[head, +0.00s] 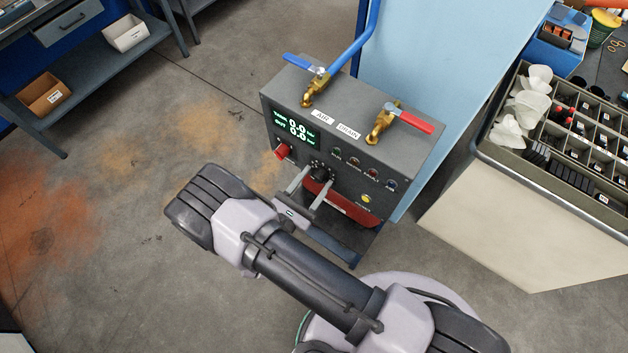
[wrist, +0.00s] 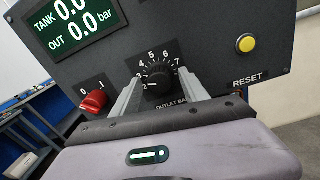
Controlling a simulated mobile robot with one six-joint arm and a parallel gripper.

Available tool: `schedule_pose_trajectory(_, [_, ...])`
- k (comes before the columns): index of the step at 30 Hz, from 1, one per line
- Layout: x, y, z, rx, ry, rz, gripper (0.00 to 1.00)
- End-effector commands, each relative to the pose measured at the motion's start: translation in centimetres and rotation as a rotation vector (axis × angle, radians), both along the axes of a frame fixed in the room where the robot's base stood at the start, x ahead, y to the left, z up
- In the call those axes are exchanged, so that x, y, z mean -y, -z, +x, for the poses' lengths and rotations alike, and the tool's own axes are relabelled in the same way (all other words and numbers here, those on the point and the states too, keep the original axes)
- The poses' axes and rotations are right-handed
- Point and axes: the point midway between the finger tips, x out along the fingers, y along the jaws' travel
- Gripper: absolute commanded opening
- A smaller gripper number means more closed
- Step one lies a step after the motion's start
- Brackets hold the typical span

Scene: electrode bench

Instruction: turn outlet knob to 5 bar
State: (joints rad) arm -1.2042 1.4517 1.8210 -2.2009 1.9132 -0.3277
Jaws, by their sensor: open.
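The outlet knob (wrist: 159,92) is a black dial on the grey panel, with a scale of numbers around its top. Its white mark points left, close to the 2. My gripper (wrist: 160,82) is open, with one finger on each side of the knob; I cannot tell whether either finger touches it. In the head view the knob (head: 321,170) is partly covered by my gripper (head: 313,184). The display (wrist: 73,22) reads TANK 0.0 and OUT 0.0 bar.
A red switch (wrist: 94,101) marked 0 and 1 sits close left of my fingers. A yellow reset button (wrist: 246,44) is to the right. Blue-handled (head: 304,64) and red-handled (head: 416,123) valves stand on top of the box. A parts bench (head: 503,160) stands at the right.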

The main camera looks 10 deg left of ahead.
Motion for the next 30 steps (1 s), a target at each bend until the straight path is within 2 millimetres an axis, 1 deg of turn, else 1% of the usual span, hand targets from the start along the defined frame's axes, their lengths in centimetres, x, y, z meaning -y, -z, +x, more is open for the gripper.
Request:
schedule_pose_trajectory(1, [0.0,0.0,-0.01,0.0,0.0,0.0,0.52])
schedule_pose_trajectory(9, [-0.01,-0.01,-0.03,0.0,0.0,0.0,0.0])
schedule_pose_trajectory(15, [-0.01,0.01,-0.04,0.002,0.001,0.007,0.0])
schedule_pose_trajectory(20, [-0.01,0.07,-0.04,0.019,0.0,0.046,0.0])
schedule_pose_trajectory(26, [-0.02,0.14,-0.04,0.069,0.001,0.163,0.0])
schedule_pose_trajectory(30, [-0.03,0.17,-0.03,0.116,0.001,0.281,0.0])
